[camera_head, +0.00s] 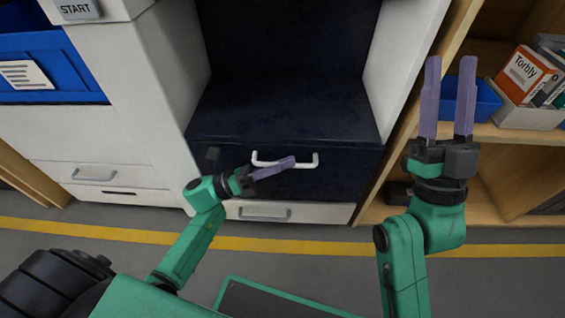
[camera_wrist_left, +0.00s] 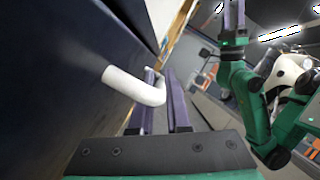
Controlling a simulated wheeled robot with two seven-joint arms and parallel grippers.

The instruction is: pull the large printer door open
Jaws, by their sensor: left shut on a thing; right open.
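The large printer door (camera_head: 340,182) is a dark navy panel low in the middle of the white printer, with a white bar handle (camera_head: 302,160) across its front. In the left wrist view the handle (camera_wrist_left: 130,84) runs out from the dark panel, bends, and passes between the purple fingers. My left gripper (camera_head: 286,165) is shut on this handle, near its middle. I cannot tell from these views how far the door stands open. My right gripper (camera_head: 449,95) is open and empty, with its fingers pointing up, to the right of the printer before the shelf.
A white drawer (camera_head: 262,212) with a grey handle lies below the door. Another white drawer (camera_head: 95,176) is at the left. A wooden shelf (camera_head: 520,130) with a blue bin (camera_head: 486,100) and boxes stands close on the right. A yellow line crosses the grey floor.

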